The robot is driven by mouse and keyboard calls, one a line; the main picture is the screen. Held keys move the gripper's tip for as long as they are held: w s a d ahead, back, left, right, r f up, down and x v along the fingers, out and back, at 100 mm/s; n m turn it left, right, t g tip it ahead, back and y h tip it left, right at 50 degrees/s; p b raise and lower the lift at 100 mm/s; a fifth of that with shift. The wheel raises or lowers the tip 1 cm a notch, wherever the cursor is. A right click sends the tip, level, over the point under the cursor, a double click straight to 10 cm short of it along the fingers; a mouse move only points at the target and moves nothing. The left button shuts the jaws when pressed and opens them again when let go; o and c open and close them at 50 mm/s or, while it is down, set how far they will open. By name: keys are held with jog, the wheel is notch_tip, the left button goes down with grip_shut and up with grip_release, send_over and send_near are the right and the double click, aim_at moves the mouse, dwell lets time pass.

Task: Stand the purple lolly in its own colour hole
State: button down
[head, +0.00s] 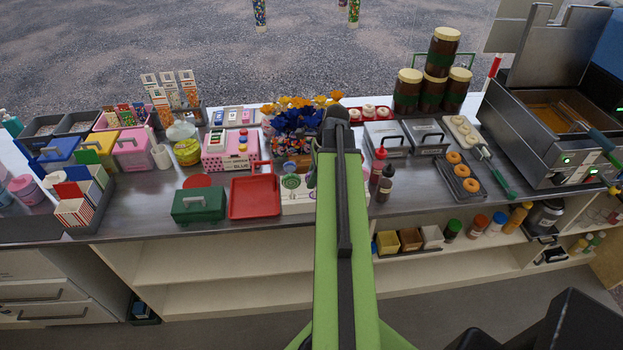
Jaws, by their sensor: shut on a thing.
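My green arm reaches forward through the middle of the head view and hides what lies behind it. My gripper's jaws are hidden behind the arm; only a dark edge shows at the arm's left side. I cannot make out the purple lolly or whatever the jaws hold. A white block (292,207), probably the lolly stand, sits on the counter just left of my arm, with its right part hidden. A round green swirl (291,182) shows at the block. Its coloured holes are too small or too covered to tell.
A red tray (254,212) and a green box (198,207) stand left of the block. Blue and orange wrapped sweets (295,120) crowd behind it. The counter's front edge is near.

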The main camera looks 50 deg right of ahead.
jog(key=c, duration=0.7)
grip_release()
jog(key=shift+r, duration=0.1)
notch_tip(320, 180, up, 9)
jog(key=p, duration=0.9)
jog(key=shift+r, duration=0.1)
jog(key=shift+f, duration=0.2)
